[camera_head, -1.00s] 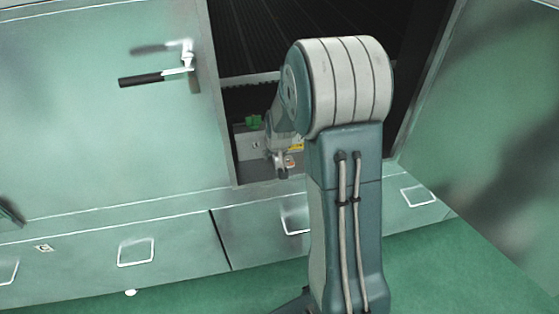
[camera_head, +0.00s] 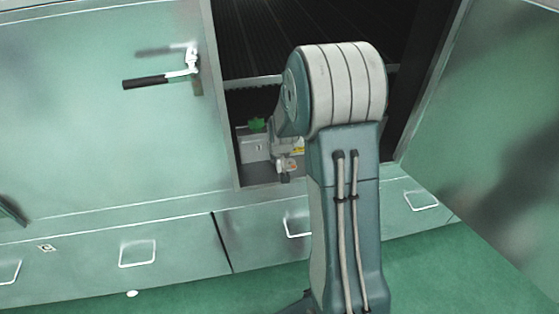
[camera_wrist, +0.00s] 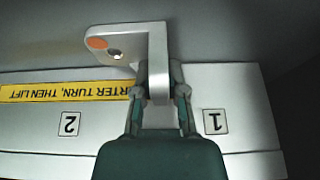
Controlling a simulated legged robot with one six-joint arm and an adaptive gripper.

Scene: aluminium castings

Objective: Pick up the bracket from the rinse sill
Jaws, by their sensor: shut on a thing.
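The bracket (camera_wrist: 153,58) is a pale metal angle with a hole and an orange mark on one leg. In the wrist view it stands between the fingertips of my gripper (camera_wrist: 160,92), which is shut on its upright leg. The head view shows my gripper (camera_head: 284,167) low in the cabinet opening, at the sill, with the bracket small there (camera_head: 293,166). The rinse sill (camera_head: 258,182) is a grey ledge at the bottom of the opening. I cannot tell whether the bracket touches the sill.
A green knob (camera_head: 257,125) sits nearby. The door (camera_head: 110,110) with its black handle (camera_head: 145,82) flanks the opening on the left, a green panel (camera_head: 490,110) on the right.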

